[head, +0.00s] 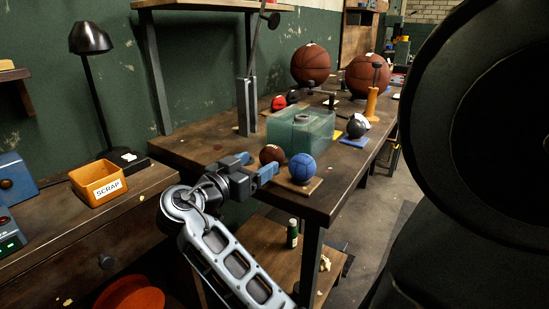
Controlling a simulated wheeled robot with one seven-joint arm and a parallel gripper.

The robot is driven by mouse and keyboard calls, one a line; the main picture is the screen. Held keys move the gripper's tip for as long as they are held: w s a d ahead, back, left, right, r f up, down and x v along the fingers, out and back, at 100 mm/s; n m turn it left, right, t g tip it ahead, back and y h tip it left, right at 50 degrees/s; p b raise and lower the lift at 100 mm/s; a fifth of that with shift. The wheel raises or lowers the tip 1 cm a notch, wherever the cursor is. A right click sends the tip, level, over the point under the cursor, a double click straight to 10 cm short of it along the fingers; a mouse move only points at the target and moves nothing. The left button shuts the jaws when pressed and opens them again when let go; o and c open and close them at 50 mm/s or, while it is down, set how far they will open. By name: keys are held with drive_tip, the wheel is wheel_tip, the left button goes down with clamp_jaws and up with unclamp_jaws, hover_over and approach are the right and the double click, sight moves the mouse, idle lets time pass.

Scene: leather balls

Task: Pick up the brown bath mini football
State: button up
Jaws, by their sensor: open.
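A small brown ball (271,153), which looks like the brown mini football, sits on the workbench in the head view. It is just left of a blue ball (302,168). My gripper (263,165) is open, with its blue fingers pointing right toward the brown ball at the bench's near end. The fingers look close to the ball, one in front of its lower part. I cannot tell whether they touch it. Nothing shows between the fingers as held.
The blue ball sits on a small wooden board (307,187). A greenish clear box (302,128) stands behind both balls. Two basketballs (311,65) lie farther back. An orange scrap bin (97,182) is at left. A large black shape fills the right side.

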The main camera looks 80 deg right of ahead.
sight(272, 155)
drive_tip(key=x, duration=0.7)
drive_tip(key=shift+d+p, duration=0.1)
drive_tip(key=shift+p, duration=0.3)
drive_tip(key=shift+c, duration=0.4)
drive_tip(key=c, duration=0.6)
